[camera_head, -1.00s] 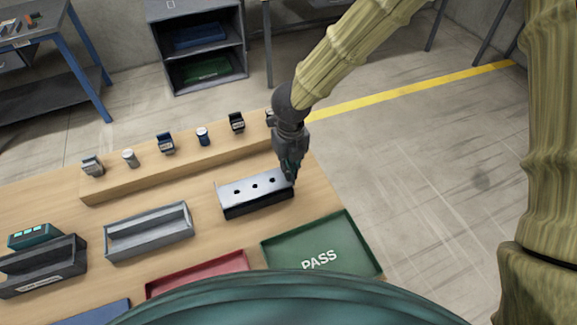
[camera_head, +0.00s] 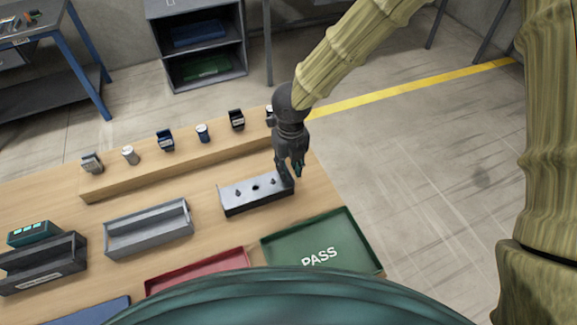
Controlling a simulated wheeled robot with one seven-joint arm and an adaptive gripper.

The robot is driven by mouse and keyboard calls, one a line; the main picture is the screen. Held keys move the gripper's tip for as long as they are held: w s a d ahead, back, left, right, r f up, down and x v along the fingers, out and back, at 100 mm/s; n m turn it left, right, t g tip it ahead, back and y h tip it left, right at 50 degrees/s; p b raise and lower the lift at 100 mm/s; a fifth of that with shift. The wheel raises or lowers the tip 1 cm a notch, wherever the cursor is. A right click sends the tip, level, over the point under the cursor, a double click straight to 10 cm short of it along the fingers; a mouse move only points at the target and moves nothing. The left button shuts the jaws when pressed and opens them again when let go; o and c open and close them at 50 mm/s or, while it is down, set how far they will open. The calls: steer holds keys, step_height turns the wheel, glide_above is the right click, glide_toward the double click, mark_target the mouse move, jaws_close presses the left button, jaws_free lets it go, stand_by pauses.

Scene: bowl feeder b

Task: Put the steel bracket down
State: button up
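The steel bracket (camera_head: 245,191) is a flat silver piece on a dark block-like fixture (camera_head: 259,208), right of the middle of the wooden bench. Nothing shows between the fingers. One finger overlaps the bracket's right end in the picture; I cannot tell whether it touches.
A green PASS tray (camera_head: 350,252) and a red tray (camera_head: 160,286) lie in front. A grey holder (camera_head: 150,245) and a dark holder (camera_head: 70,262) stand left. A raised wooden ledge (camera_head: 190,168) with several small parts runs behind. Bare bench lies between.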

steer(key=shift+r, duration=0.1)
step_height(320, 180, up, 13)
steer(key=b, duration=0.1)
steer(key=shift+d+b, duration=0.15)
steer(key=shift+b, duration=0.2)
stand_by(0.8)
